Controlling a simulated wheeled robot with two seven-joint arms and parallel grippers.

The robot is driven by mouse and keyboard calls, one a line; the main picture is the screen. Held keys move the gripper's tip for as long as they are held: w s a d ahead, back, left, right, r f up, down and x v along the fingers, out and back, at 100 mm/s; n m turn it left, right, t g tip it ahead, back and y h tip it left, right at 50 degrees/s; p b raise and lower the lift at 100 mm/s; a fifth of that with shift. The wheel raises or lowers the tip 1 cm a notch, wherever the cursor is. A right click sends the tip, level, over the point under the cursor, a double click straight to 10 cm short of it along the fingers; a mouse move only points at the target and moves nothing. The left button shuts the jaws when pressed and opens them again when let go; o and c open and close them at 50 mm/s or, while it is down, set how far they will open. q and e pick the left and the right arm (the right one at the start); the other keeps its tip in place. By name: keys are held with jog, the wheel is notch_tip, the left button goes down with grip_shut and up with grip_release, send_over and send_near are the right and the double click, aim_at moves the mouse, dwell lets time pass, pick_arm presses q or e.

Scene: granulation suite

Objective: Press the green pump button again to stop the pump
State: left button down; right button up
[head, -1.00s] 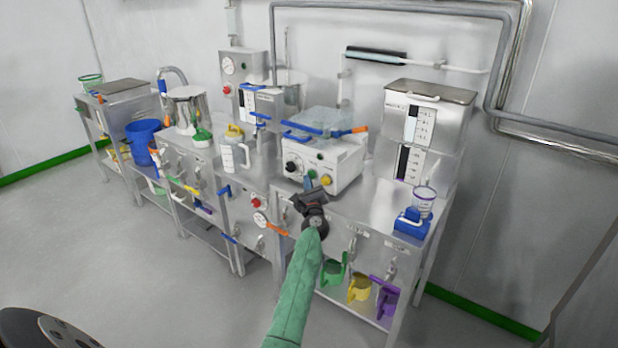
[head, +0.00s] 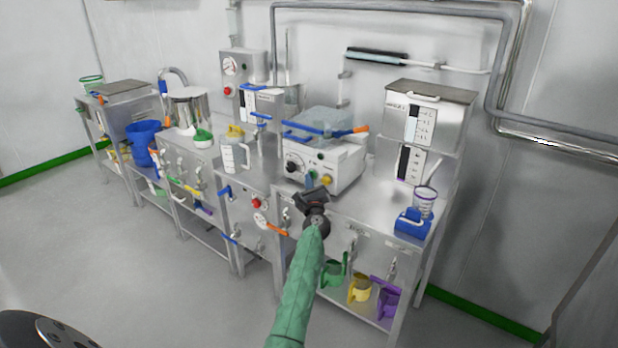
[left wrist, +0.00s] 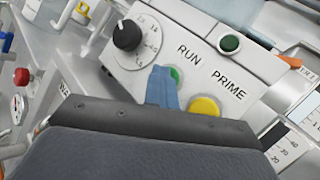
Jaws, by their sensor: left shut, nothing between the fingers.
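The pump (head: 347,166) is a white box on the steel bench, with a dark knob, a green button and a yellow button on its front. In the left wrist view the green button (left wrist: 177,74) is beside the word RUN, partly hidden by the blue fingers of my left gripper (left wrist: 163,84). The yellow PRIME button (left wrist: 205,106) is to its right and the dark knob (left wrist: 127,35) to its left. My left gripper (head: 311,183) is shut and empty, its tips right at the green button. I cannot tell whether they touch it. My right gripper is out of view.
A clear tray with a blue-and-orange handle (head: 330,126) sits on the pump. A dark green round part (left wrist: 229,43) is higher on the panel. A measuring jug (head: 235,155) stands left of the pump, a blue holder (head: 411,223) at the bench's right end.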

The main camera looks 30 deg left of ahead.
pick_arm(q)
jog(key=shift+d+r, duration=0.1)
jog(key=shift+d, duration=0.05)
jog(key=shift+s, duration=0.65)
jog(key=shift+s+a+f+p, duration=0.15)
jog(key=shift+s+p, duration=0.1)
jog(key=shift+s, duration=0.95)
jog(key=shift+s+a+f+p, duration=0.1)
jog(key=shift+s+a+p, duration=0.1)
jog(key=shift+s, duration=1)
jog(key=shift+r, duration=0.1)
